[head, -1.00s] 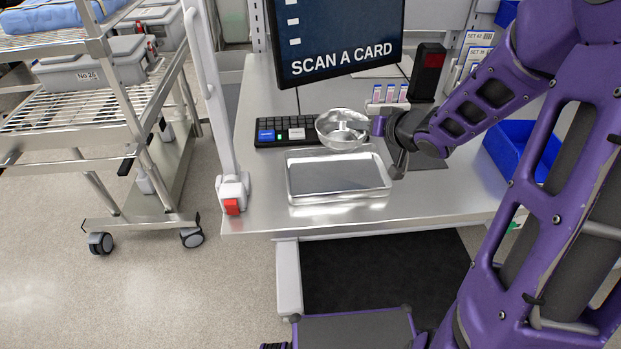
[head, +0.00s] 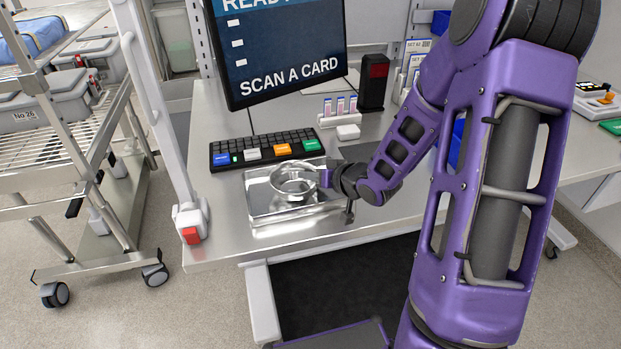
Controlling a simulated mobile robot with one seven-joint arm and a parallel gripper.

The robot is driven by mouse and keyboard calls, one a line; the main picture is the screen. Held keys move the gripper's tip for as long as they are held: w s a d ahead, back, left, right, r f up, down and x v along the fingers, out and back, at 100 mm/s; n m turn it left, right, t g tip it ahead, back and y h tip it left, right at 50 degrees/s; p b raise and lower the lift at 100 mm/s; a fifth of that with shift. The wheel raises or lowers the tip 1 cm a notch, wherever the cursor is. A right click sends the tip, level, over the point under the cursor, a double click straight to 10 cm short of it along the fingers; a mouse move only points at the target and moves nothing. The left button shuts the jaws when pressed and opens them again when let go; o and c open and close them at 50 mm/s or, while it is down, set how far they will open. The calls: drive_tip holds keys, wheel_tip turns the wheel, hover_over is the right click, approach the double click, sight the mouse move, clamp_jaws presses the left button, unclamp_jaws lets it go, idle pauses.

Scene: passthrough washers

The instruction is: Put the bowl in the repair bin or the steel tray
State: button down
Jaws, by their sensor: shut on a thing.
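A shiny metal bowl (head: 291,186) is at the steel tray (head: 257,211), over its right-hand part in the head view. My gripper (head: 324,178) is shut on the bowl's right rim, reaching in from the right. The bowl looks upright and low over the tray. I cannot tell whether its base touches the tray floor. The tray is shallow and shows no other thing in it. A blue bin (head: 457,142) is mostly hidden behind my arm; I cannot tell whether it is the repair bin.
A keyboard (head: 265,150) with coloured keys lies just behind the tray. A monitor (head: 280,50), a card holder (head: 341,112) and a dark reader (head: 374,82) stand farther back. A white post (head: 160,110) rises at the bench's left edge. A wire cart (head: 60,150) stands left.

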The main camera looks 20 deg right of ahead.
drive_tip(key=shift+f, duration=0.2)
drive_tip(key=c, duration=0.8)
unclamp_jaws()
drive_tip(key=shift+o, duration=0.2)
drive_tip(key=shift+r, duration=0.15)
drive_tip(key=shift+s+d+r, duration=0.1)
drive_tip(key=shift+r, duration=0.1)
drive_tip(key=p+v, duration=0.2)
drive_tip(key=v, duration=0.9)
drive_tip(key=shift+s+d, duration=0.1)
drive_tip(key=shift+s, duration=0.2)
drive_tip(key=shift+r, duration=0.1)
